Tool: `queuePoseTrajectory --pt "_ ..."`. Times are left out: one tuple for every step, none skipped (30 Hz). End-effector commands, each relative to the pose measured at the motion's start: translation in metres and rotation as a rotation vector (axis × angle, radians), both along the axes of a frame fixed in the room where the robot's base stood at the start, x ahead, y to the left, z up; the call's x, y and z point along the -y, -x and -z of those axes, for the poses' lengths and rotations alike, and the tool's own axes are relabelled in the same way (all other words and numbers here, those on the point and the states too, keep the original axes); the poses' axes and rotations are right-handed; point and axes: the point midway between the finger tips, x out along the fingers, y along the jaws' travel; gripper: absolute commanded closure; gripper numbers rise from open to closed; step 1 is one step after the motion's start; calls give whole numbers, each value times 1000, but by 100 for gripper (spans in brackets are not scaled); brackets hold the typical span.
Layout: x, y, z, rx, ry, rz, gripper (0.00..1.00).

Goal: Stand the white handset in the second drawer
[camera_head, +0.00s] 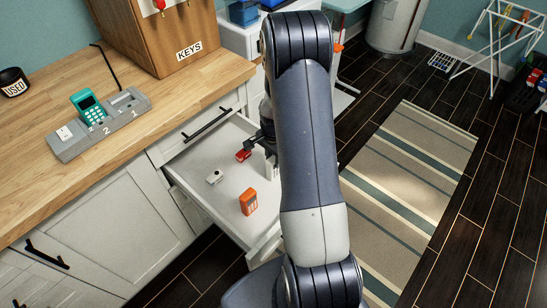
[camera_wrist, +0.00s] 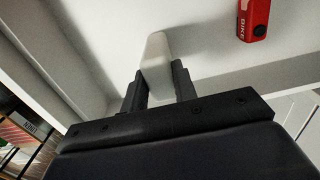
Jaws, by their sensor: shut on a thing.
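The white handset (camera_wrist: 156,52) stands out from between my gripper's fingers in the wrist view. My gripper (camera_wrist: 159,84) is shut on it, over the pale floor of a drawer. In the head view my gripper (camera_head: 267,148) is at the far right part of the open drawer (camera_head: 225,182), partly hidden by my arm. A narrow white part of the handset (camera_head: 271,172) shows below it. The drawer is pulled out beneath a shut front with a black handle. I cannot tell whether the handset touches the drawer floor.
On the counter, a grey dock (camera_head: 100,128) holds a teal handset (camera_head: 88,104). A wooden KEYS cabinet (camera_head: 150,40) stands behind.

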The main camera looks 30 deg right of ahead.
Motion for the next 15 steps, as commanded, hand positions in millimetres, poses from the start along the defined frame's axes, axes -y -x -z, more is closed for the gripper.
queuePoseTrajectory --pt "0 0 0 1 1 0 100" --pt "0 0 0 1 1 0 100" --pt "0 0 0 1 0 0 100" --pt "0 0 1 0 0 0 100" --pt "0 0 2 0 0 0 100" --pt "0 0 4 1 0 0 100" --pt "0 0 4 0 0 0 72" --pt "0 0 3 0 0 0 70" --pt "0 0 2 0 0 0 67" --pt "0 0 2 0 0 0 64" --pt "0 0 2 0 0 0 62" --pt "0 0 2 0 0 0 58" --pt "0 0 2 0 0 0 56" --pt "0 0 2 0 0 0 53" --pt "0 0 2 0 0 0 51"
